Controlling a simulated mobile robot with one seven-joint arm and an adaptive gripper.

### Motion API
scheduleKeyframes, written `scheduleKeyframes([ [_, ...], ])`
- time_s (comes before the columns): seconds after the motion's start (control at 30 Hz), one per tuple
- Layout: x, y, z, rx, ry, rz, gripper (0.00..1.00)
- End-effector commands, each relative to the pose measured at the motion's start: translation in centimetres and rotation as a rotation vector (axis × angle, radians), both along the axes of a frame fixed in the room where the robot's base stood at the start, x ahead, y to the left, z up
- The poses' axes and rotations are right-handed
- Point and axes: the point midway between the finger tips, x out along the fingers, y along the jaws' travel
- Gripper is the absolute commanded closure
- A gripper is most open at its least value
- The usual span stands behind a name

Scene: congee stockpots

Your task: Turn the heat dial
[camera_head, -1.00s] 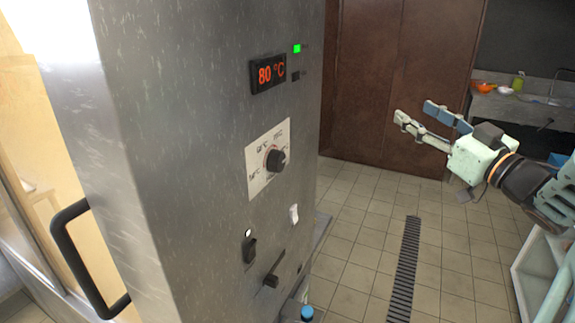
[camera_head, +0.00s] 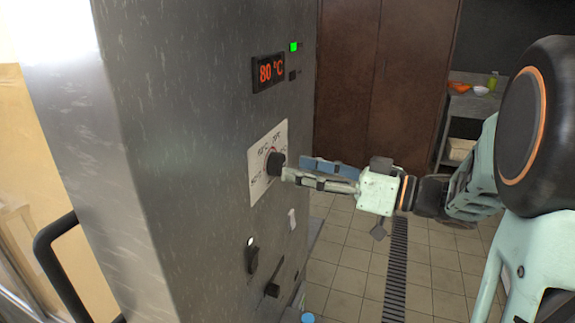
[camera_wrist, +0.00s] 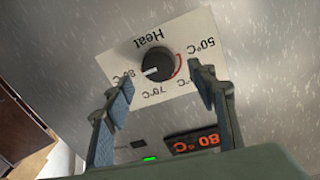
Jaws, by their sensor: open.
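The heat dial (camera_head: 275,163) is a round black knob on a white label plate (camera_head: 259,171) on the steel panel. In the wrist view the dial (camera_wrist: 157,64) shows upside down, with its white mark pointing towards the 80 °C print and a red arc beside it. My gripper (camera_head: 292,169) is open with its fingertips close to the dial. In the wrist view the two fingers (camera_wrist: 163,82) stand apart on either side below the dial; I cannot tell whether either touches it. The digital display (camera_head: 268,71) above reads 80 °C.
A green light (camera_head: 294,46) is lit by the display. Below the dial are a white switch (camera_head: 292,219), a black knob (camera_head: 251,256) and a black lever (camera_head: 271,290). A black handle (camera_head: 62,265) sticks out at left. Tiled floor lies open at right.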

Motion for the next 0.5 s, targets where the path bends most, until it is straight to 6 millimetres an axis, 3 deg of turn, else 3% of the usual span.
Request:
scheduleKeyframes([
  [0.2,1.2,2.7,0.0,0.000,0.000,0.001,0.48],
  [0.5,1.6,3.3,0.0,0.000,-0.001,-0.003,0.48],
])
